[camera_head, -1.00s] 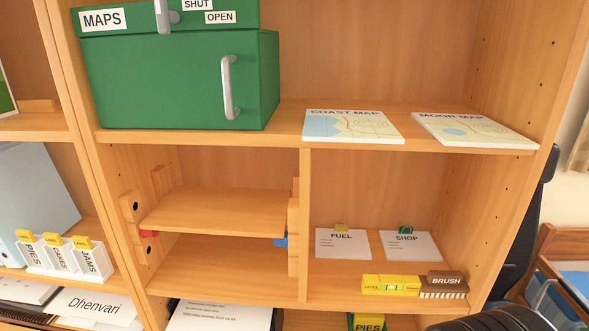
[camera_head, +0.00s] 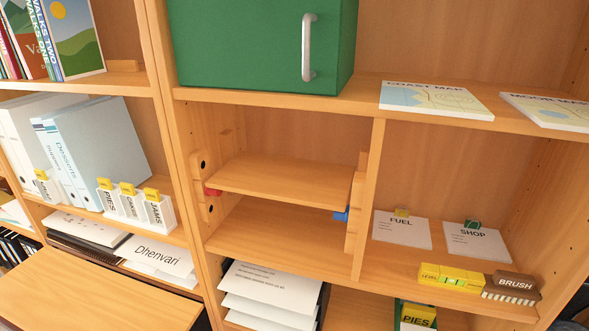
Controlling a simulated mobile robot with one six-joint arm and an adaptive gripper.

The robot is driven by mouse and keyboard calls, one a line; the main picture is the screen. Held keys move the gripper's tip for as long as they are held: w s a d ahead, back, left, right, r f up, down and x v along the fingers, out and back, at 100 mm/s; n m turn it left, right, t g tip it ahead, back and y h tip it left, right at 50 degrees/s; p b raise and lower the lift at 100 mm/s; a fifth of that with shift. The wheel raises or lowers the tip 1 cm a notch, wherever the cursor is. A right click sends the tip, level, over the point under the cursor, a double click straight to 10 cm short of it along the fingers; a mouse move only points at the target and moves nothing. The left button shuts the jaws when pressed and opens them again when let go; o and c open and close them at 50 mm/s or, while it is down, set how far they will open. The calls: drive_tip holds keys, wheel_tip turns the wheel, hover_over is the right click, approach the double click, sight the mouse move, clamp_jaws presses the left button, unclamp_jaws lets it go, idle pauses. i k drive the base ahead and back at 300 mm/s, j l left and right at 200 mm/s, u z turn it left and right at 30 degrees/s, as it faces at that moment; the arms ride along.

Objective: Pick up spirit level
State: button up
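The spirit level (camera_head: 451,277) is a short yellow bar with a greenish vial, marked LEVEL. It lies on the lower right shelf compartment, near the front edge. The brush (camera_head: 513,287), with a brown back and pale bristles, lies just to its right, close against or touching it. My gripper is not in view, so its state does not show.
Two papers, FUEL (camera_head: 402,230) and SHOP (camera_head: 477,240), with clips lie behind the level. A divider (camera_head: 368,200) stands to its left. Above are a shelf with maps (camera_head: 436,98) and a green box (camera_head: 260,45). A wooden surface (camera_head: 90,295) is at lower left.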

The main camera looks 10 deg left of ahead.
sight(449, 278)
drive_tip(key=i+j+z, duration=0.1)
drive_tip(key=z, duration=0.35)
drive_tip(key=j+z, duration=0.25)
drive_tip(key=z, duration=0.15)
drive_tip(key=i+j+z, duration=0.1)
drive_tip(key=z, duration=0.35)
drive_tip(key=j, duration=0.1)
